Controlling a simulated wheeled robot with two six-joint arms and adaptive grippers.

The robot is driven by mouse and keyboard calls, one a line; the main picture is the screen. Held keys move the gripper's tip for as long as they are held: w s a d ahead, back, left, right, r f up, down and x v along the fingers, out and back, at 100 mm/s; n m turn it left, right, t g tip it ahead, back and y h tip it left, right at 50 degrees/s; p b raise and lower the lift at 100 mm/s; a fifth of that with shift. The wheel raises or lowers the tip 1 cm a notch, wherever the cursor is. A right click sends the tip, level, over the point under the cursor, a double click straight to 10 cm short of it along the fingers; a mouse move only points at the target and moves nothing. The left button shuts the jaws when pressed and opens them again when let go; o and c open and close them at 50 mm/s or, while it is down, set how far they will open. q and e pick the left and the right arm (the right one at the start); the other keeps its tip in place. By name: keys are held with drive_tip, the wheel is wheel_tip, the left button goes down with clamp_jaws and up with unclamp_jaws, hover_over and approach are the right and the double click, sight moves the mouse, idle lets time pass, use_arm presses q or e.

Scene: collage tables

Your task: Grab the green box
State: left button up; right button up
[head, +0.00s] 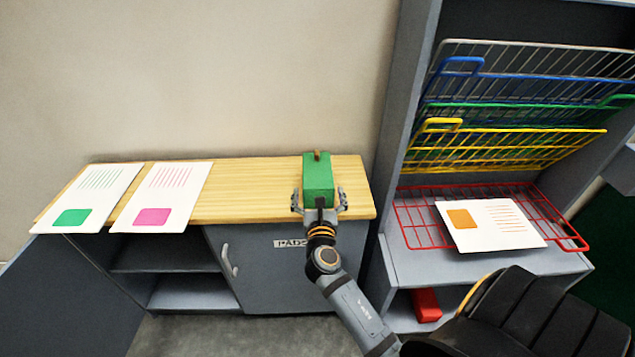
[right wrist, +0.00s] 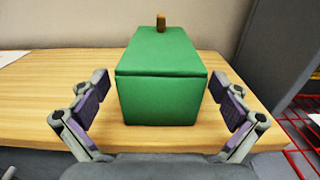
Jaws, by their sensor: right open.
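The green box (head: 318,177) stands on the wooden top of the low cabinet, close to its right end. It has a lid and a small brown knob on top. In the right wrist view the green box (right wrist: 161,80) is straight ahead, with its near end between the fingers. My right gripper (head: 319,201) is open at the near side of the box. In the right wrist view its purple finger pads (right wrist: 160,112) are on either side of the box, with gaps showing on both sides. My left gripper is not in view.
Two printed sheets, one with a green square (head: 95,193) and one with a pink square (head: 166,192), lie on the wooden top (head: 250,190) at left. At right, a shelf holds coloured wire racks; the red rack (head: 412,222) bears an orange-square sheet (head: 500,228). A red box (head: 426,305) sits below.

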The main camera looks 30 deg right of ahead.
sight(318, 179)
drive_tip(key=x, duration=0.5)
drive_tip(key=shift+w+d+r, duration=0.1)
drive_tip(key=shift+w+r, duration=0.05)
drive_tip(key=shift+r, duration=0.1)
drive_tip(key=c, duration=1.1)
